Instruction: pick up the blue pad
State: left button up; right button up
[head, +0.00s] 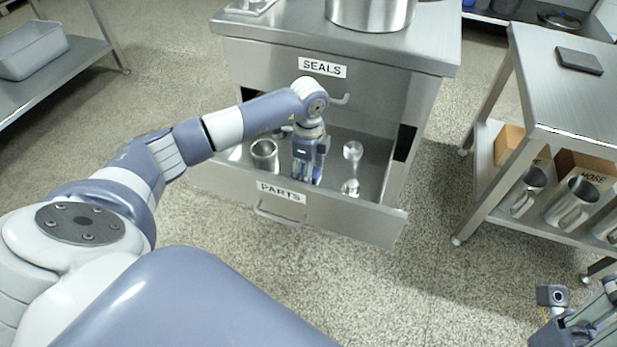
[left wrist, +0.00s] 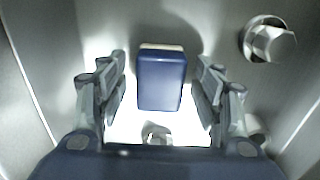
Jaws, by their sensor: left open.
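The blue pad (left wrist: 161,82) is a dark blue block with a pale far edge. In the left wrist view it lies between the two fingers of my left gripper (left wrist: 162,70), with a gap on each side. In the head view my left gripper (head: 307,176) points down into the open PARTS drawer (head: 335,218) and mostly hides the pad there. My left gripper is open and holds nothing. My right gripper (head: 583,325) is partly in view at the bottom right corner, away from the drawer; its jaws are unclear.
A metal cup (head: 264,155) stands left of my left gripper in the drawer, and shiny metal parts (head: 352,152) lie to its right. The SEALS drawer (head: 322,69) above is shut. A side table (head: 570,95) with jugs on its lower shelf stands right.

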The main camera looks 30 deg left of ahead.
pick_arm(q)
jog(key=shift+f, duration=0.2)
jog(key=shift+c, duration=0.6)
jog(key=c, duration=1)
jog(key=shift+r, duration=0.15)
